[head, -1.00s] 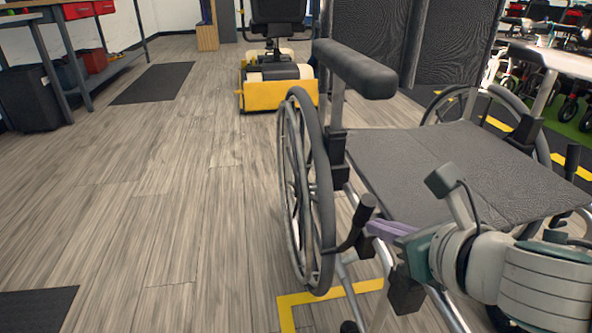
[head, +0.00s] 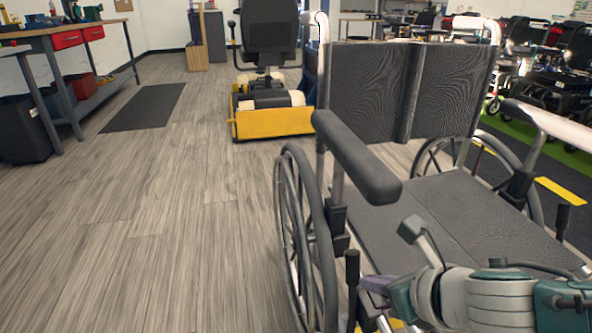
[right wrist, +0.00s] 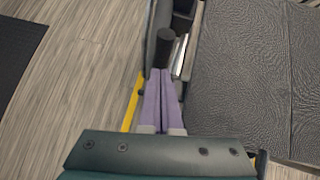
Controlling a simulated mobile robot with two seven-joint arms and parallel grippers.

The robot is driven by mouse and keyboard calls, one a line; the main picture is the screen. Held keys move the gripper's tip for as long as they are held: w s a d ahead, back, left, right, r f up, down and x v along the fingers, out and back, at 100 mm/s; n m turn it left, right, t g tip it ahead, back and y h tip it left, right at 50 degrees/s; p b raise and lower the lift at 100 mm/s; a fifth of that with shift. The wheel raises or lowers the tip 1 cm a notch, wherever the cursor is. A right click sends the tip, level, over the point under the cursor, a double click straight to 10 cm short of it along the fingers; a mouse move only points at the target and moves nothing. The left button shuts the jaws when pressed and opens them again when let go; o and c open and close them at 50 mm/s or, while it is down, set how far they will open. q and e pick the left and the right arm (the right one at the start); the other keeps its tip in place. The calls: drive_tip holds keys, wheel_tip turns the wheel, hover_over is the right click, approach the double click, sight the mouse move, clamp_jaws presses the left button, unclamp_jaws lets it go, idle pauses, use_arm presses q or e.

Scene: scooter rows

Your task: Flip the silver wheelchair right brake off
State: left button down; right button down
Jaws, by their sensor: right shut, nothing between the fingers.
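The silver wheelchair (head: 385,225) faces me, with its dark seat and backrest on the right of the head view. Its right brake lever (head: 352,275) has a black handle that stands about upright beside the large wheel (head: 290,235) on the picture's left. My right gripper (head: 368,283) is shut and empty, its purple fingers close beside the lever on the seat side. In the right wrist view the fingers (right wrist: 161,98) point at the black handle (right wrist: 167,48), just past their tips. Whether they touch is unclear. The lever's lower end is hidden. My left gripper is out of view.
The padded armrest (head: 358,160) stands above the lever, and the other brake lever (head: 562,215) is at the right. A yellow scooter (head: 270,122) stands behind. A workbench (head: 75,55) is at the far left.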

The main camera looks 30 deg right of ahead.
sight(360, 264)
drive_tip(key=shift+w+r, duration=0.2)
drive_tip(key=shift+w, duration=0.4)
drive_tip(key=shift+w+d+f, duration=0.15)
drive_tip(key=shift+w+d, duration=0.05)
drive_tip(key=shift+w, duration=0.25)
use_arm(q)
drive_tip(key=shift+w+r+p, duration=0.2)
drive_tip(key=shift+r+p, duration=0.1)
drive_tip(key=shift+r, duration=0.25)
use_arm(e)
drive_tip(key=shift+w+d, duration=0.2)
drive_tip(key=shift+w, duration=0.45)
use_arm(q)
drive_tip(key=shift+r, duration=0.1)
